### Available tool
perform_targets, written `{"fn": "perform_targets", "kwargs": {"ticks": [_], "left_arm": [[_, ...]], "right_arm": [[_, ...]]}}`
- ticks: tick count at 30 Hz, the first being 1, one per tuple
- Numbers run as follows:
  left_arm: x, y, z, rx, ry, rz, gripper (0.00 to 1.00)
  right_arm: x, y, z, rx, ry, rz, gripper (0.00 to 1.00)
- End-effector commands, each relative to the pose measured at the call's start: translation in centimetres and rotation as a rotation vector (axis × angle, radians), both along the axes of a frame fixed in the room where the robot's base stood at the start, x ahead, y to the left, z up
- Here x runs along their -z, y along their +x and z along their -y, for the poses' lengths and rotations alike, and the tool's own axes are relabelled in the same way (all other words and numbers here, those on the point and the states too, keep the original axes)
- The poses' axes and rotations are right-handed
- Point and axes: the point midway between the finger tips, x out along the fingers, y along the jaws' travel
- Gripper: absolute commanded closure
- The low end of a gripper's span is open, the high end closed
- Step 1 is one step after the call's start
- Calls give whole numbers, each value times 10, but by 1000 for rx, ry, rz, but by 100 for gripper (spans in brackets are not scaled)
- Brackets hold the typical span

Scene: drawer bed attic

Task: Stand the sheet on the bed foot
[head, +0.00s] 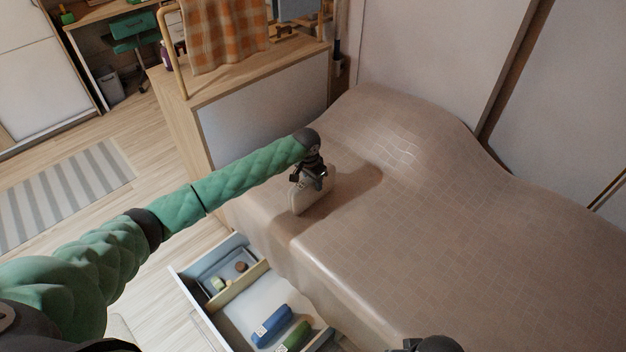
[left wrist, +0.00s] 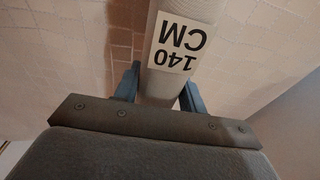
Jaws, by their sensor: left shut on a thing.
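The folded sheet (head: 318,196) is a pale beige upright slab at the left end of the bed (head: 400,235). My left gripper (head: 312,180) is shut on its upper edge from above. In the left wrist view the sheet (left wrist: 172,82) sits between the two blue fingers (left wrist: 160,92), and its white label (left wrist: 180,45) reads "140 CM". Its lower edge is at or just above the bed cover; I cannot tell whether it touches. A dark part of my right arm's end (head: 432,344) shows at the bottom edge, its fingers not clear.
An open drawer (head: 255,285) below the bed's near side holds a blue roll (head: 270,325), a green roll (head: 293,337) and small items in a tray. A wooden cabinet (head: 265,120) stands behind the bed's left end. The bed's middle is clear.

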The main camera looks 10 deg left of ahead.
Motion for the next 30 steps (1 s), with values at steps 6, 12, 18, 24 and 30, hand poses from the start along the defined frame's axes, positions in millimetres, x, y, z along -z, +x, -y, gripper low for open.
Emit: {"fn": "perform_targets", "kwargs": {"ticks": [6,12,18,24,30], "left_arm": [[-1,1,0,0,-1,2,93],[2,0,0,0,-1,1,40],[2,0,0,0,-1,1,37],[-3,0,0,0,-1,1,37],[-30,-3,-2,1,-1,3,37]], "right_arm": [[2,1,1,5,-1,-2,100],[2,1,1,4,-1,-3,100],[2,1,0,1,-1,-3,100],[4,1,0,-3,-1,-1,100],[10,3,-4,-7,9,9,100]]}}
